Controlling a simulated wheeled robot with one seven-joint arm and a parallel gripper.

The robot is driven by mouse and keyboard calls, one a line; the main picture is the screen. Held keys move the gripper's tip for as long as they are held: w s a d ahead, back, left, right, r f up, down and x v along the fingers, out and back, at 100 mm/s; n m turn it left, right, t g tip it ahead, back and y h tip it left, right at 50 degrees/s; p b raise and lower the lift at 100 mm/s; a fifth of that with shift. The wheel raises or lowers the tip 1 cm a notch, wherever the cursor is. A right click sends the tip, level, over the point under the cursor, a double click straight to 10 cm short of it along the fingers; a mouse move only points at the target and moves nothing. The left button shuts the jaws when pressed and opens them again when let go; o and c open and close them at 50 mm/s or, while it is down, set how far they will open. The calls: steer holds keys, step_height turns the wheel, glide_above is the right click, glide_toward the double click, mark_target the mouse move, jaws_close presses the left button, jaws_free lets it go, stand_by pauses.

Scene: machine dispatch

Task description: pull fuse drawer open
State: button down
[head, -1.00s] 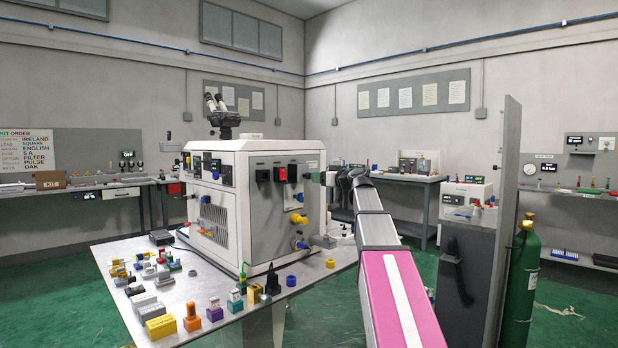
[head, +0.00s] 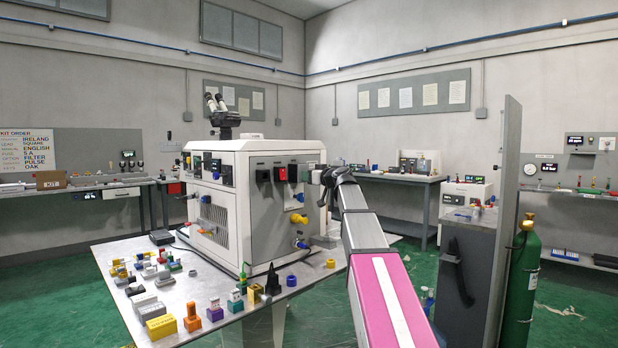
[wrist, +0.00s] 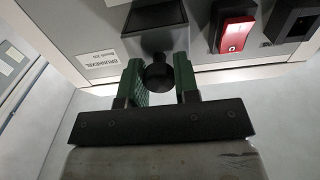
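The fuse drawer (wrist: 155,32) is a dark box-shaped part on the grey machine's panel in the wrist view, with a dark round knob (wrist: 157,76) sticking out toward me. My gripper (wrist: 159,70) has its two green fingers on either side of this knob. The fingers are apart and the knob lies between them; a narrow gap shows at the right finger, and contact at the left one is unclear.
A red rocker switch (wrist: 235,28) and another dark part (wrist: 293,22) sit beside the drawer. A white label (wrist: 98,57) is on its other side. Coloured blocks and connectors crowd the table (head: 255,325). A grey upright panel (head: 505,200) and green cylinder (head: 522,285) stand right.

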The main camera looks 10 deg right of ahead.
steer(key=v, duration=0.5)
steer(key=c, duration=0.9)
jaws_free()
steer(key=shift+o, duration=0.2)
steer(key=shift+s+d, duration=0.1)
steer(key=shift+s, duration=0.05)
steer(key=v, duration=1)
steer(key=shift+s, duration=0.25)
steer(key=shift+d, duration=0.15)
